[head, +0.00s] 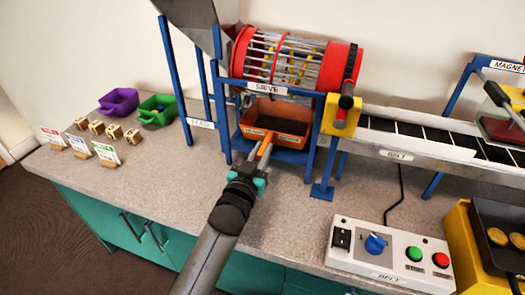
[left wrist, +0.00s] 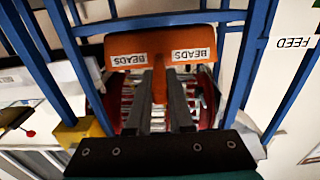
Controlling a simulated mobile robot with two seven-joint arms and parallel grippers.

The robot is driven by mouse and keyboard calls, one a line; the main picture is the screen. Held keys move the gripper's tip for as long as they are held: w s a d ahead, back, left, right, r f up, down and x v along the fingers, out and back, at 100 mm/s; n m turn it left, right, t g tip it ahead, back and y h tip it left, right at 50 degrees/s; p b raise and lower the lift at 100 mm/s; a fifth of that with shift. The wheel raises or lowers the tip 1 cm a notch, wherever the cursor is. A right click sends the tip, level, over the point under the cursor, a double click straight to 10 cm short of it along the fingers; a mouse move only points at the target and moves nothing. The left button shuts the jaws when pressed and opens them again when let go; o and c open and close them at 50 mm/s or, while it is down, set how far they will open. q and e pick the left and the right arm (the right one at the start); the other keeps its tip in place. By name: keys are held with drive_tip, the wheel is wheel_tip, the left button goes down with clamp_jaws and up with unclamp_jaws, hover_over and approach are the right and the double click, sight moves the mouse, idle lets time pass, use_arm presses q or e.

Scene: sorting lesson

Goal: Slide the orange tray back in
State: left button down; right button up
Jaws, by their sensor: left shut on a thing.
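The orange tray (head: 279,123) sits in the blue frame below the red drum sieve (head: 295,60), with its front toward me. Its inside looks dark and I cannot make out what is in it. In the left wrist view the tray (left wrist: 158,42) shows two BEADS labels and an orange handle between my fingers. My left gripper (head: 265,146) is shut on that handle, at the tray's front; its fingers (left wrist: 160,85) lie on both sides of the handle. My right gripper is not in view.
Blue posts (head: 222,120) stand close on both sides of the tray. A belt (head: 430,135) runs off to the right. A white control box (head: 390,254) is at the front right. Purple (head: 119,101) and green (head: 157,108) bins, wooden blocks and cards stand at left.

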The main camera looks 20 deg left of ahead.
use_arm(q)
drive_tip(key=shift+f, duration=0.3)
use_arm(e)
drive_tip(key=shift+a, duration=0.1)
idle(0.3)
use_arm(q)
drive_tip(key=c, duration=0.7)
unclamp_jaws()
drive_tip(key=shift+c, duration=0.2)
drive_tip(key=shift+f, duration=0.1)
drive_tip(key=shift+s, duration=0.25)
drive_tip(key=s+p, duration=0.4)
drive_tip(key=s, duration=1)
drive_tip(key=shift+s+a, duration=0.25)
drive_tip(key=shift+s, duration=0.15)
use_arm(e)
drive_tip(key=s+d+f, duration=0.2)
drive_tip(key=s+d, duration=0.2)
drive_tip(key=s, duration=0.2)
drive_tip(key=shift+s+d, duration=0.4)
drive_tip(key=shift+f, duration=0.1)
